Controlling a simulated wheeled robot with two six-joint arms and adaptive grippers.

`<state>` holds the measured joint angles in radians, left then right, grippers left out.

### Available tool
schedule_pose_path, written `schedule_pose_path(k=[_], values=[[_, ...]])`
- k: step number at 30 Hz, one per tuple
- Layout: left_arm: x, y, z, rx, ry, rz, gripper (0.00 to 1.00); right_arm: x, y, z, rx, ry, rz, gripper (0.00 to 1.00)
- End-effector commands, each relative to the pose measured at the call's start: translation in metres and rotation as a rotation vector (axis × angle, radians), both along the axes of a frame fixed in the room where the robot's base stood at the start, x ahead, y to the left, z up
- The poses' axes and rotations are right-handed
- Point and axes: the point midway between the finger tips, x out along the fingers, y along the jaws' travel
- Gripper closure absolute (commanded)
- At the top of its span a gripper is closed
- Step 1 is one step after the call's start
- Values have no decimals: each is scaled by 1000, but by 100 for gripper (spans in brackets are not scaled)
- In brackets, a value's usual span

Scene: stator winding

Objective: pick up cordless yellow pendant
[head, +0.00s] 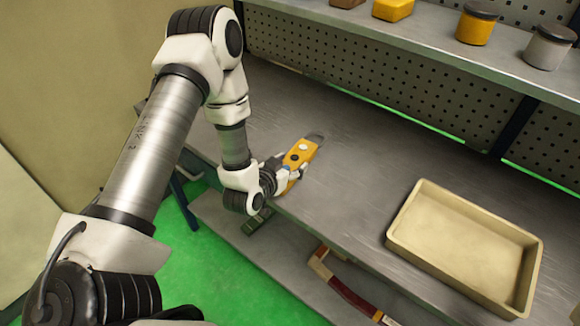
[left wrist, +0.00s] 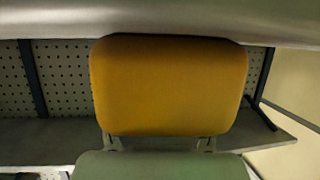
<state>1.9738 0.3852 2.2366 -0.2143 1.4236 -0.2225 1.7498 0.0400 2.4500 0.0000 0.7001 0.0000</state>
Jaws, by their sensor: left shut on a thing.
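The yellow pendant (head: 301,153) has a dark end and light round buttons on its face. It is at the left part of the grey workbench in the head view. My left gripper (head: 289,172) is shut on its near end, and the fingers partly hide it. In the left wrist view the yellow pendant (left wrist: 168,85) fills the middle, close to the camera. I cannot tell whether it touches the bench top. My right gripper is not in view.
A beige tray (head: 412,254) stands on the bench (head: 350,150) at the right. A shelf (head: 440,50) above holds a yellow jar (head: 476,27), a grey jar (head: 548,48) and a yellow block (head: 393,9). A red-handled tool (head: 345,288) lies on the lower shelf. The bench middle is clear.

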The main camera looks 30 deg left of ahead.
Motion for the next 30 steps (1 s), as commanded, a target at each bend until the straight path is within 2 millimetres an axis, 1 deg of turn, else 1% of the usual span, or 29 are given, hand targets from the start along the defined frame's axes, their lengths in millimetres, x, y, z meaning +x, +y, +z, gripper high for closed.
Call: schedule_pose_path(k=[4,7,13,15,20,21,24,27,30], values=[[0,0,4,0,0,0,95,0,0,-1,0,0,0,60],[0,0,11,-2,-1,1,95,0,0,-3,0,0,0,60],[-1,0,37,-2,-3,2,95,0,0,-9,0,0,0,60],[-18,2,34,-5,5,3,95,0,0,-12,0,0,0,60],[-54,5,37,-6,3,6,95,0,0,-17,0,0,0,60],[-64,5,47,-6,8,3,95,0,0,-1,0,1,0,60],[-89,7,54,-1,10,1,95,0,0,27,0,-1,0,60],[-107,9,56,-1,10,0,95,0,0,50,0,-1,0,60],[-127,11,55,-1,9,1,95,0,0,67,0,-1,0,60]])
